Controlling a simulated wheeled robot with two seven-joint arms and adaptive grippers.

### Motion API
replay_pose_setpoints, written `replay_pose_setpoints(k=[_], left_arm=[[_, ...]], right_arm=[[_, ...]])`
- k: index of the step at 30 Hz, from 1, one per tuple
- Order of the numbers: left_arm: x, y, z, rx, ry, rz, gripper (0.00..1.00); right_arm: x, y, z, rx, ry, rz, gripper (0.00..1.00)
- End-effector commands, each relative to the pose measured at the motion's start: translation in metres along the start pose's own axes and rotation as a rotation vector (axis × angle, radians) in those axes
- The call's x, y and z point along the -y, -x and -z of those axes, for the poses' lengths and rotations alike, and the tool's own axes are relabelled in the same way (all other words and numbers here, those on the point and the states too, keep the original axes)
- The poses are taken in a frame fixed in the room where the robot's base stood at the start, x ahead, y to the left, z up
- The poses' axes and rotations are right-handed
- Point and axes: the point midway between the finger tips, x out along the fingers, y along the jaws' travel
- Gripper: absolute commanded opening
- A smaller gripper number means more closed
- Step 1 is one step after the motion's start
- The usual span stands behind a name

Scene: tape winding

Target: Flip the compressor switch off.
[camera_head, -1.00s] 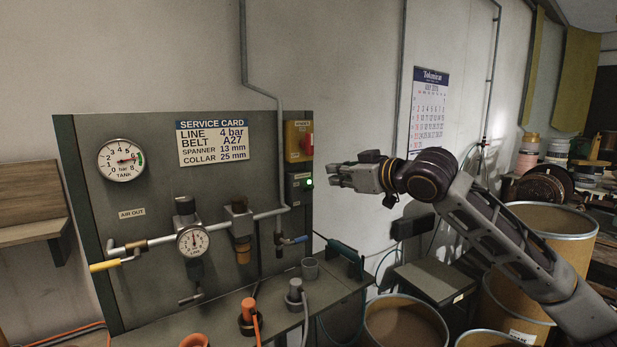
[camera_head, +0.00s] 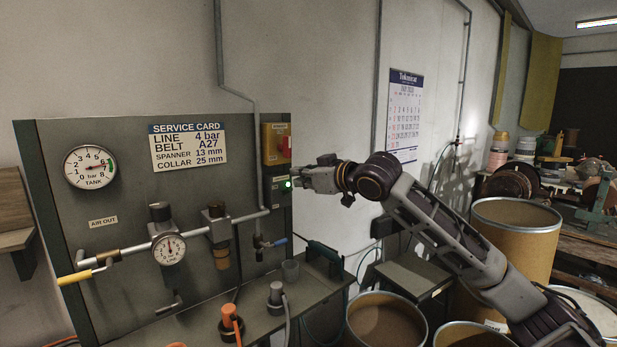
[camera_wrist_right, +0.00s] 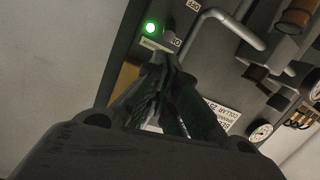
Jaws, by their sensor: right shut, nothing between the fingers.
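The compressor switch box is dark grey (camera_head: 279,184) on the right edge of the grey service panel, with a green lamp (camera_head: 287,184) lit. Above it is a yellow box with a red switch (camera_head: 285,147). My right gripper (camera_head: 297,180) is shut and empty, with its tips close beside the lamp; I cannot tell whether they touch the box. In the right wrist view the shut fingers (camera_wrist_right: 160,65) point at the panel just below the green lamp (camera_wrist_right: 151,27). The fingers hide part of the box there. My left gripper is not in view.
Drums (camera_head: 515,245) stand at the right.

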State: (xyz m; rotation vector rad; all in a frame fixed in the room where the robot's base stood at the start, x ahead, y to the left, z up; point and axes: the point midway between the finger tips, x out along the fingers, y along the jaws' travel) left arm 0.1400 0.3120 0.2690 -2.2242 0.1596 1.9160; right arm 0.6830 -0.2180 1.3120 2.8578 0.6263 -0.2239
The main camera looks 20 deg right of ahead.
Motion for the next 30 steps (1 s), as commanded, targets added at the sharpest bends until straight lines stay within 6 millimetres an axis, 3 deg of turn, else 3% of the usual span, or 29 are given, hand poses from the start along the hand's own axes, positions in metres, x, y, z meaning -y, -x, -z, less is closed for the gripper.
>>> replay_pose_setpoints(k=[13, 30], left_arm=[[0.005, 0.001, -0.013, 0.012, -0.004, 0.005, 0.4], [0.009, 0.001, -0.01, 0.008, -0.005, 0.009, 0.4]], right_arm=[[0.0, -0.042, 0.0, 0.0, 0.001, 0.0, 0.0], [0.0, -0.047, 0.0, 0.0, 0.001, 0.0, 0.0]])
